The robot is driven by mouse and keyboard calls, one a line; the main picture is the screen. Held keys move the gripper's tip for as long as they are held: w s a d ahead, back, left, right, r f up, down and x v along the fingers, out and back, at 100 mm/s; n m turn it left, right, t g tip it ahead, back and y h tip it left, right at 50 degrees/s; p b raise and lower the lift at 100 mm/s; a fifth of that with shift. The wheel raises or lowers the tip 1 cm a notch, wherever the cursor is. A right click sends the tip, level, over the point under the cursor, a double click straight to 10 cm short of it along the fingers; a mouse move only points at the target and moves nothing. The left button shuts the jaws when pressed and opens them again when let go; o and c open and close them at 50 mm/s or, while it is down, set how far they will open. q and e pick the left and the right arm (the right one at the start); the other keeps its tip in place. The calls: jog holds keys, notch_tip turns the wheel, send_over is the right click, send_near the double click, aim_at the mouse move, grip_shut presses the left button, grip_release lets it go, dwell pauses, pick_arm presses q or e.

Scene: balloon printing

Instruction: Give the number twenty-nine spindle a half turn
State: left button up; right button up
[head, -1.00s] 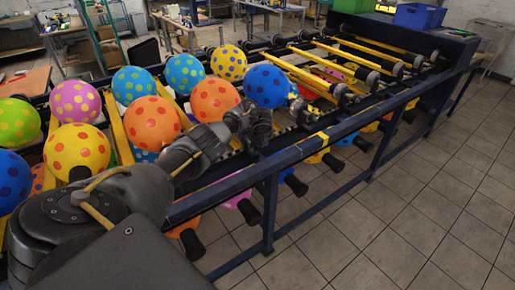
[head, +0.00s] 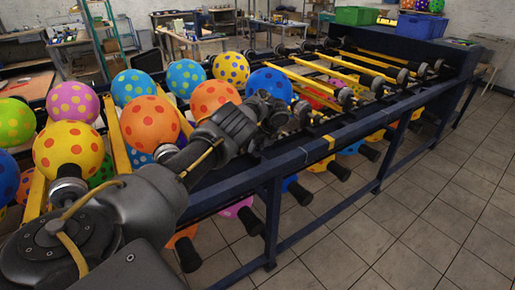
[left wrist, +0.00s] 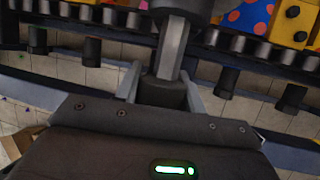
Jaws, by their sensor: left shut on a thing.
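My left gripper (head: 272,108) is at the near rail of the machine, in front of the blue balloon with orange dots (head: 269,84). In the left wrist view, its two fingers (left wrist: 163,86) are shut around the dark end of a spindle (left wrist: 172,50), whose grey shaft runs up from between them. I see no number on this spindle, so I cannot tell from a label whether it is number twenty-nine. In the head view my arm and gripper hide the gripped end. My right gripper is not in view.
The dark blue frame (head: 290,160) carries several dotted balloons at left, such as an orange one (head: 150,123). Bare spindles and yellow bars (head: 372,66) fill the right. Black spindle ends (head: 301,193) stick out below the near rail. Tiled floor (head: 420,200) at right is clear.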

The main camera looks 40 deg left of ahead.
pick_arm(q)
jog(key=shift+s+f, duration=0.1)
jog(key=shift+f, duration=0.05)
jog(key=o, duration=1)
jog(key=v, duration=1.1)
